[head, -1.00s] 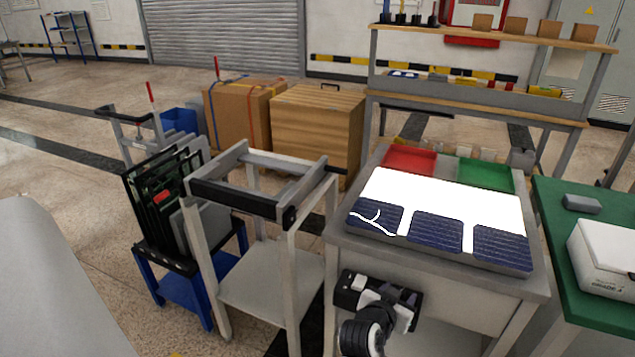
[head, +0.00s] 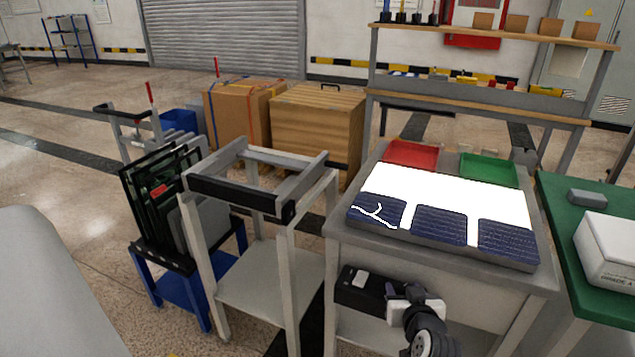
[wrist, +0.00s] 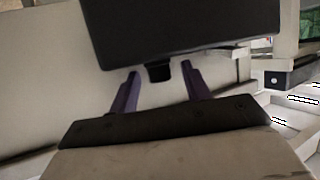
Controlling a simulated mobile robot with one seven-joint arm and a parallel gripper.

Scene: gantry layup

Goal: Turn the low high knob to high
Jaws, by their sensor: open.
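A black control box (head: 362,290) with a small white label is fixed to the front of the light table. In the wrist view the box (wrist: 180,28) fills the top of the picture. A small black knob (wrist: 159,71) sticks out from its lower edge there. My gripper (wrist: 160,78) is open, with one purple finger on each side of the knob and gaps showing between. In the head view my gripper (head: 406,292) is at the right end of the box, and I cannot make out the knob. The low and high marks are not readable.
The light table's grey rim (head: 440,258) overhangs the box, with solar cells (head: 438,226) on its lit top. A grey frame stand (head: 238,200) is to the left. A green table (head: 560,250) with a white box (head: 608,250) is to the right.

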